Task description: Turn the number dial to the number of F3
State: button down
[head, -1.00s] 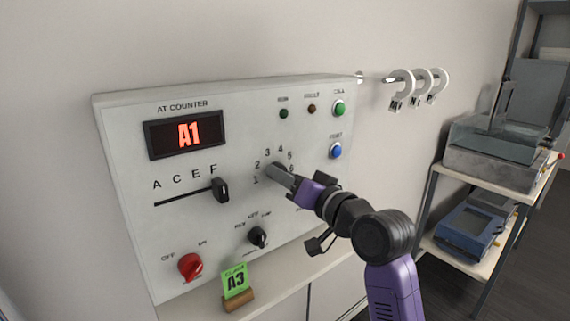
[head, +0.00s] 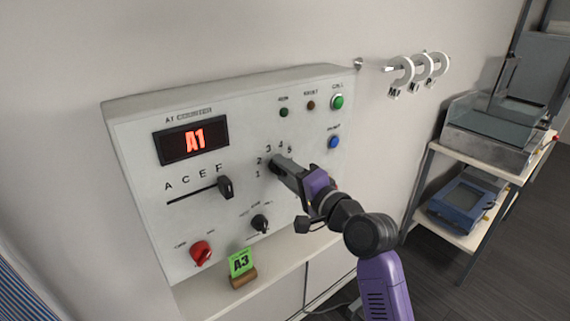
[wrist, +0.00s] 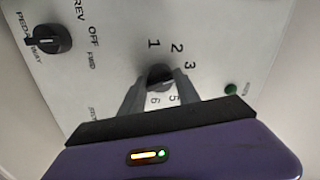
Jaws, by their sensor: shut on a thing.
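The number dial (wrist: 158,75) is a dark round knob ringed by printed numbers; 1, 2, 3, 5 and 6 show in the wrist view. My gripper (wrist: 158,85) is shut on it, one finger on each side. In the head view my gripper (head: 280,164) reaches the panel from the right and hides most of the dial; which number its pointer meets I cannot tell. The red display (head: 194,140) reads A1. The letter slider (head: 226,187) stands at the right end of its slot, by F. A green card (head: 240,262) below reads A3.
A small black selector knob (head: 260,223) and a red switch (head: 201,252) sit low on the grey panel (head: 140,230). Green (head: 337,102) and blue (head: 333,142) buttons are at its right. Rings hang on a wall peg (head: 402,72). A shelf rack (head: 465,235) stands right.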

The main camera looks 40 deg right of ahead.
jog(key=shift+d+m, duration=0.1)
jog(key=shift+m, duration=0.2)
dwell(0.4)
jog(key=c, duration=0.9)
grip_release()
jog(key=s+b, duration=0.1)
jog(key=s, duration=0.7)
jog(key=shift+w, duration=0.1)
